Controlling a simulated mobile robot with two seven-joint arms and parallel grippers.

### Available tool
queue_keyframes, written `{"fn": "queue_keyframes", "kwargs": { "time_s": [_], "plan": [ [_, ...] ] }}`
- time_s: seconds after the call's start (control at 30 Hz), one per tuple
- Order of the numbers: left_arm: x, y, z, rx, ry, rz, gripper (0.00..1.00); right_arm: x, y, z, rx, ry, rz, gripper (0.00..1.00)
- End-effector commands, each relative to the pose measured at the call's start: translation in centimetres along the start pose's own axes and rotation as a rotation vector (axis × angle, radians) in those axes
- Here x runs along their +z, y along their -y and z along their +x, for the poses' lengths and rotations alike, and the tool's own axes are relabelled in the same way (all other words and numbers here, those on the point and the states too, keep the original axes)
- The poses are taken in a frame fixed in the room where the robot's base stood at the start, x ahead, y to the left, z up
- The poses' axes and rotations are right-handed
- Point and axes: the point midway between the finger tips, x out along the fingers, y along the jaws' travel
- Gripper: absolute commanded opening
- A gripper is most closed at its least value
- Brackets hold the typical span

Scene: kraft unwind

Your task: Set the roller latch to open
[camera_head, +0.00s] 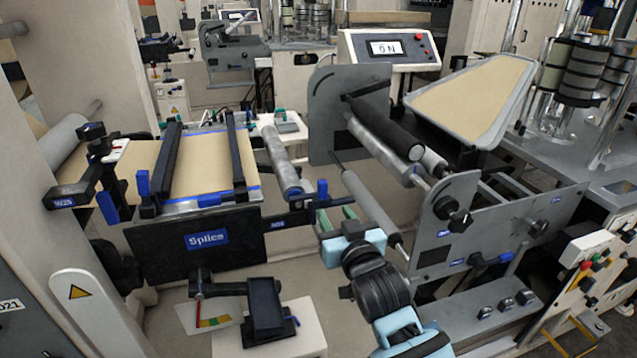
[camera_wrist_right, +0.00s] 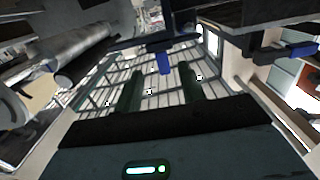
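A blue upright handle (camera_head: 322,190) stands at the right end of a black bar beside the splice table; I take it to be the roller latch, but its label is too small to read. My right gripper (camera_head: 337,217) is just below and right of this handle, with its two green fingers apart and nothing between them. In the right wrist view a blue handle (camera_wrist_right: 164,62) hangs beyond the fingertips, roughly between the fingers (camera_wrist_right: 162,78), and seems apart from them. Whether the latch is open or closed cannot be told. My left gripper is not in view.
The black splice panel (camera_head: 180,246) is left of my right gripper. A grey roller (camera_head: 370,212) and a grey side plate (camera_head: 447,225) with a black knob (camera_head: 460,221) stand close on its right. A black stand (camera_head: 266,308) is below left.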

Motion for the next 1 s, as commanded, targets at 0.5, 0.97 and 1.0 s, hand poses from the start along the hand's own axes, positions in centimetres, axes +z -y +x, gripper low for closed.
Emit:
{"fn": "queue_keyframes", "kwargs": {
  "time_s": [0.5, 0.97, 1.0],
  "plan": [
    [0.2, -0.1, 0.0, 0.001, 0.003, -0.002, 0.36, -1.7, 0.4, 1.6, -0.005, -0.022, -0.007, 0.40],
    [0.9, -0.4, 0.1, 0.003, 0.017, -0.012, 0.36, -1.8, 0.4, 7.3, -0.005, -0.022, -0.007, 0.40],
    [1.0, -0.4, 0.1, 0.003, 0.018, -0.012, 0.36, -1.8, 0.4, 7.6, -0.005, -0.022, -0.006, 0.40]
  ]
}}
